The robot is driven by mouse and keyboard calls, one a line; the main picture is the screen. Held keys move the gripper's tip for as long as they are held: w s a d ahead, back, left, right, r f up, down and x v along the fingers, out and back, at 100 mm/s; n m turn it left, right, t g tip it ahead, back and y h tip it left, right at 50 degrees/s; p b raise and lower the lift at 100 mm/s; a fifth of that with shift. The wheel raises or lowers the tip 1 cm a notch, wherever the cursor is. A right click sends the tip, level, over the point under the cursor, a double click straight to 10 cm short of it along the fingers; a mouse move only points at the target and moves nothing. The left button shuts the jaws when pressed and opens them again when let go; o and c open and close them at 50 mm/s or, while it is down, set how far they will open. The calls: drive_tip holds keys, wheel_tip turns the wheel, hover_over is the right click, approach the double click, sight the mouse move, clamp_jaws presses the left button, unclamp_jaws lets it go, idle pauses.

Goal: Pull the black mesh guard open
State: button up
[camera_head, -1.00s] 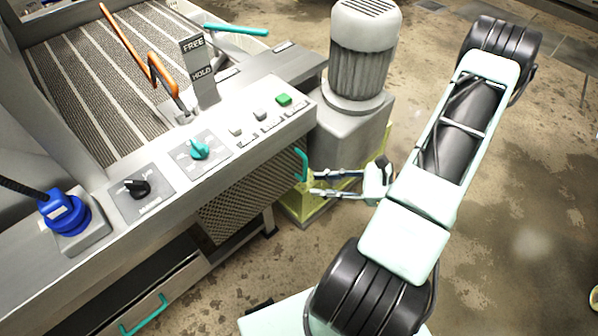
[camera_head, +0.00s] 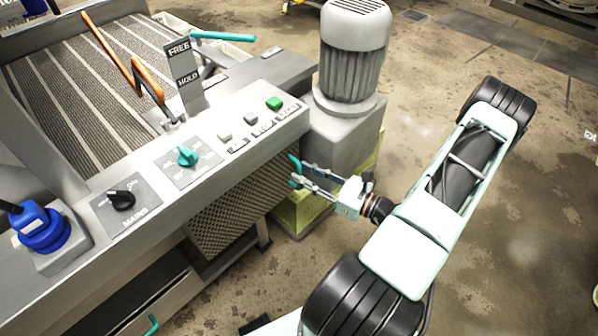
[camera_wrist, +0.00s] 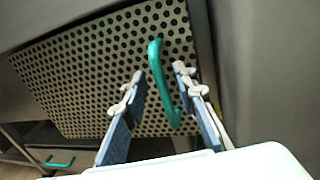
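The mesh guard (camera_head: 240,205) is a dark perforated panel under the control panel's front edge. It fills much of the wrist view (camera_wrist: 85,75). Its teal bar handle (camera_head: 294,170) is at the guard's right end; in the wrist view the handle (camera_wrist: 158,78) runs top to bottom. My gripper (camera_head: 303,176) is at the handle, coming from the right. In the wrist view my open gripper (camera_wrist: 159,76) has one finger left and one right of the handle, with visible gaps on both sides. Whether the handle is fully between the fingertips in depth is unclear.
A grey motor (camera_head: 352,60) on a pedestal stands just behind my gripper. The control panel (camera_head: 150,180) with knobs and buttons is to the left. A lower drawer's teal handle (camera_head: 152,324) shows at bottom left. The floor (camera_head: 500,250) to the right is clear.

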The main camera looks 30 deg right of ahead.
drive_tip(key=shift+x, duration=1.1)
clamp_jaws()
